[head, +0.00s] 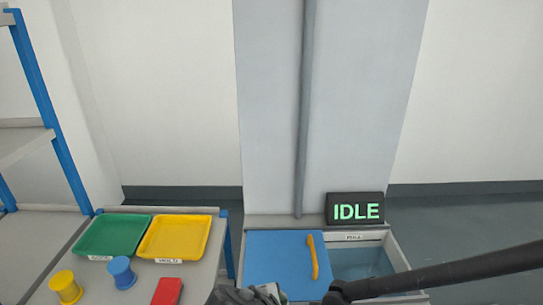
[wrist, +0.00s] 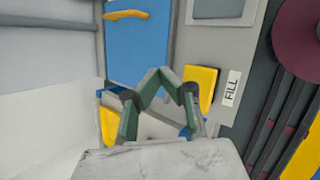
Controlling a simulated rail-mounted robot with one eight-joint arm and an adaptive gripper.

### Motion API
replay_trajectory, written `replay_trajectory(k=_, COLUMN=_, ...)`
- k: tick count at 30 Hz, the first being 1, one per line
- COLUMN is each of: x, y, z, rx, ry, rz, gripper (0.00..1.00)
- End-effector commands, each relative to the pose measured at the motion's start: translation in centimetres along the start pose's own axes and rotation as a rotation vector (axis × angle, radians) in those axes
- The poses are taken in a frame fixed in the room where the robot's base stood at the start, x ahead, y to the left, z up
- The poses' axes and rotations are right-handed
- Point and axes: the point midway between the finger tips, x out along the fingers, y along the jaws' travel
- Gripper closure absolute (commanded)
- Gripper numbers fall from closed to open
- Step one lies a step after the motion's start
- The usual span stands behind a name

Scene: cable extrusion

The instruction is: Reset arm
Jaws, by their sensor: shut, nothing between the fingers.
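My gripper (wrist: 160,78) shows in the wrist view, with its two grey-green fingers angled in toward each other. It is shut with nothing held between the fingers. A part of my arm (head: 430,278) reaches in from the lower right of the head view, and grey parts of it show at the bottom edge. The fingers are not clearly seen in the head view.
A blue lid (head: 280,268) with a yellow handle (head: 313,257) sits beside an open basin (head: 362,262). An IDLE sign (head: 356,209) stands behind. A table holds green (head: 113,237) and yellow (head: 175,238) trays, blue (head: 122,272) and yellow (head: 66,287) spools and a red block (head: 167,291).

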Motion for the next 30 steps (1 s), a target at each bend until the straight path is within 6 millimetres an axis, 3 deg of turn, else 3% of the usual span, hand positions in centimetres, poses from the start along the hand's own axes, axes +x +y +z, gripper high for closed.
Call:
replay_trajectory(k=1, x=0.5, y=0.1, z=1.3, rx=0.075, ry=0.008, rz=-0.026, gripper=1.0)
replay_trajectory(k=13, x=1.8, y=0.6, z=9.0, rx=0.728, ry=0.103, rz=-0.176, gripper=1.0)
replay_trajectory(k=30, x=0.2, y=0.7, z=18.9, rx=1.676, ry=0.198, rz=-0.237, gripper=1.0)
